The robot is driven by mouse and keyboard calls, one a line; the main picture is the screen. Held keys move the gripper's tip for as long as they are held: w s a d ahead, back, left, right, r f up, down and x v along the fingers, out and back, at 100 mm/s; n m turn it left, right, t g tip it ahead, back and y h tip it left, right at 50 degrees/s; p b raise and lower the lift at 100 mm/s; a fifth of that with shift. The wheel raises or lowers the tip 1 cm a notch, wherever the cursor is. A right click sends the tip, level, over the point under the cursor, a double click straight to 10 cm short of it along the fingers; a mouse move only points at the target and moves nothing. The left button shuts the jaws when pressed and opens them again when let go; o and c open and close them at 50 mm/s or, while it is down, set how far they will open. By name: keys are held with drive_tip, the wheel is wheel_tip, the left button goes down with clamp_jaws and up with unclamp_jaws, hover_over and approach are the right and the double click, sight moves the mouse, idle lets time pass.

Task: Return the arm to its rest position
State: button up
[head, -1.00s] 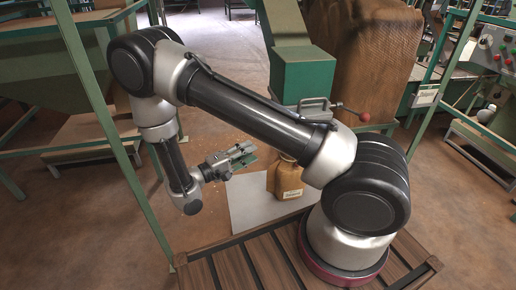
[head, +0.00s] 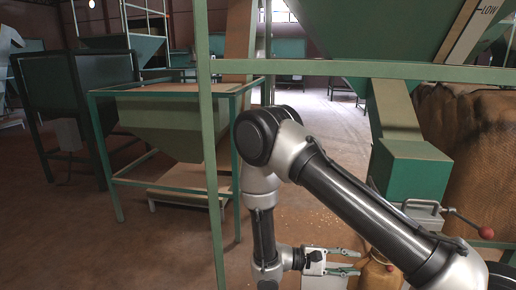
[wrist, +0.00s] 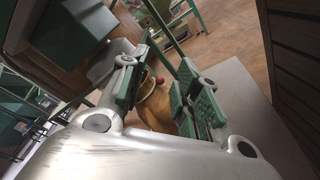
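My gripper (head: 349,262) is at the lower middle of the head view, at the end of my bent arm, with its fingers pointing right. In the wrist view my gripper (wrist: 163,94) is open, with green pads on both fingers and a clear gap between them. A small tan container (head: 379,274) stands just right of the fingertips in the head view, its lower part cut off by the frame. It also shows beyond the gap between the fingers in the wrist view (wrist: 157,108). I see nothing held.
A green hopper outlet (head: 413,172) with a red-knobbed lever (head: 486,233) hangs above and right of the container. A green frame post (head: 210,160) stands left of my arm. A large brown sack (head: 482,150) is at right. Open floor (head: 165,255) lies at left.

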drive_tip(key=s+d+r+m+t+y, duration=0.1)
drive_tip(key=s+d+r+m+y, duration=0.1)
drive_tip(key=r, duration=0.8)
drive_tip(key=s+d+r+m+t+y, duration=0.2)
drive_tip(key=s+d+r+y, duration=0.2)
drive_tip(key=s+r+y, duration=0.3)
drive_tip(key=s+d+r+m+t+y, duration=0.2)
drive_tip(key=s+r+y, duration=0.3)
drive_tip(key=r, duration=1)
drive_tip(key=d+m+y, duration=0.1)
drive_tip(key=y, duration=0.1)
drive_tip(key=shift+s+d+y, duration=0.25)
drive_tip(key=shift+d+y, duration=0.05)
drive_tip(key=shift+y, duration=0.1)
